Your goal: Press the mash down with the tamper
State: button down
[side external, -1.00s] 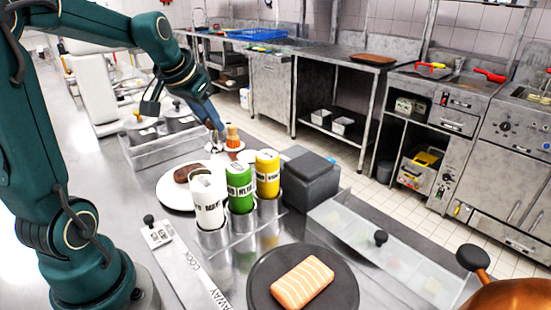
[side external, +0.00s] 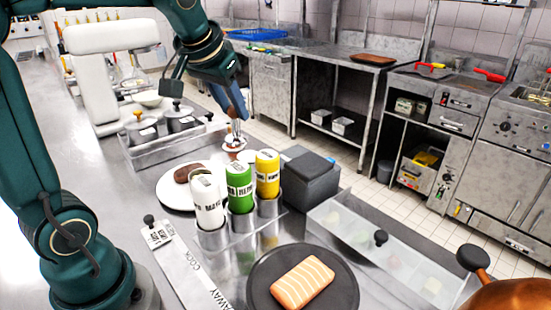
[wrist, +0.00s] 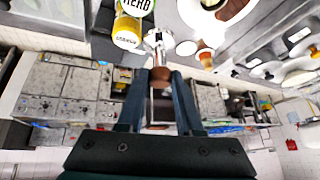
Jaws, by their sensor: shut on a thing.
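My gripper (side external: 237,121) is shut on the tamper (side external: 236,132), which it holds upright over a small white dish (side external: 242,151) at the middle of the counter. In the wrist view the tamper's brown wooden handle (wrist: 160,73) sits between my fingers, with its silver end beyond. A little brown-orange mash (side external: 233,146) shows at the foot of the tamper. The tamper covers most of it, so I cannot tell whether they touch or how flat the mash is.
A white plate (side external: 172,204) with a brown patty stands in front, beside white, green (side external: 239,186) and yellow (side external: 267,173) bottles in a metal holder. A dark grey box (side external: 311,178) is right of them. Lidded pots (side external: 178,117) stand to the left in a tray.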

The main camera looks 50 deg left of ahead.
jog(key=shift+s+a+f+n+g+y, duration=0.35)
jog(key=shift+s+a+f+n, duration=0.45)
jog(key=shift+a+f, duration=1.1)
jog(key=shift+s+a+f+n+g+y, duration=0.45)
jog(key=shift+a+f+n, duration=0.6)
jog(key=shift+a+f, duration=0.8)
jog(key=shift+s+a+f+n+g+y, duration=0.25)
jog(key=shift+s+a+f+n, duration=0.6)
jog(key=shift+a+f, duration=1.05)
jog(key=shift+d+f, duration=0.15)
jog(key=shift+f, duration=0.5)
jog(key=shift+d+f, duration=0.15)
jog(key=shift+f, duration=0.5)
jog(key=shift+r, duration=0.1)
notch_tip(320, 180, up, 7)
